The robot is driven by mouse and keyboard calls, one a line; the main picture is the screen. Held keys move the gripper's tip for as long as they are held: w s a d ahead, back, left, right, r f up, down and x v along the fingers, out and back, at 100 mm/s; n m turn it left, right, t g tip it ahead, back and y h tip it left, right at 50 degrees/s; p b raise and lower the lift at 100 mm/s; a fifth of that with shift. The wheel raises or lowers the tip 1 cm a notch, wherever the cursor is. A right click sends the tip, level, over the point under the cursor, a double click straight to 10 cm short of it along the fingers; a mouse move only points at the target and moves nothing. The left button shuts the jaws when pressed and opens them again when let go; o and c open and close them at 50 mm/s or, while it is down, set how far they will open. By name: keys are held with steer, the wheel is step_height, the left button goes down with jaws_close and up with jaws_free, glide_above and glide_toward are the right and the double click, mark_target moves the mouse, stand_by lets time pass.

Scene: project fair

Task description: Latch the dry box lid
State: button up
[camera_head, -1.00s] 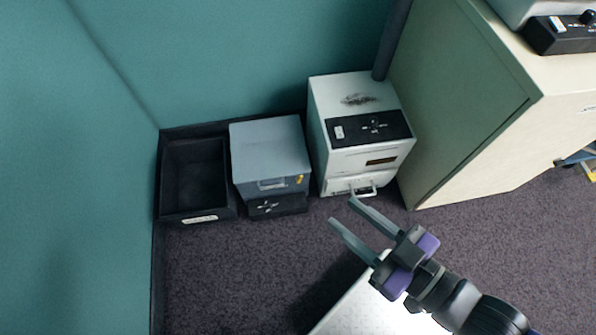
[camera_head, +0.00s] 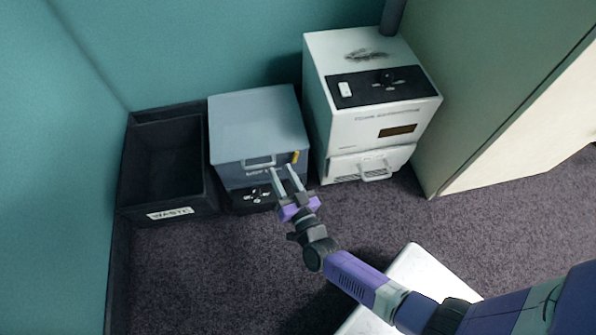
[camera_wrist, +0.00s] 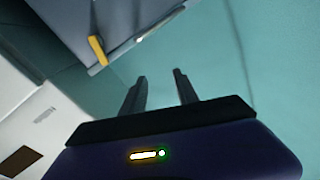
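The dry box (camera_head: 258,125) is a blue-grey box on the floor against the teal wall, its lid down in the head view. A handle (camera_head: 259,162) and a yellow latch (camera_head: 295,157) show on its front; the latch (camera_wrist: 97,51) is also in the wrist view, at upper left. My gripper (camera_head: 281,170) is in front of the box, close below the latch in the head view. Its fingers are apart with nothing between them, and the wrist view also shows the open fingers (camera_wrist: 159,76). I cannot tell whether a finger touches the box.
A black waste bin (camera_head: 170,213) stands left of the dry box. A white machine (camera_head: 372,130) with a front handle stands close on the right, beside a pale cabinet (camera_head: 520,125). Dark carpet (camera_head: 230,270) in front is free. A white surface (camera_head: 415,268) lies below my arm.

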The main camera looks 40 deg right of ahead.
mark_target(297, 156)
steer(key=s+d+f+m+g+h, duration=0.2)
steer(key=s+d+f+h, duration=0.15)
steer(key=d+f, duration=0.3)
steer(key=x, duration=0.2)
steer(key=b+x, duration=0.1)
steer(key=x, duration=0.1)
steer(key=a+b+x, duration=0.1)
steer(key=shift+w+d+f, duration=0.25)
steer(key=shift+w, duration=0.4)
steer(key=shift+w+d+r+b, duration=0.15)
steer(key=shift+w+d+b, duration=0.3)
steer(key=shift+w, duration=0.15)
jaws_close()
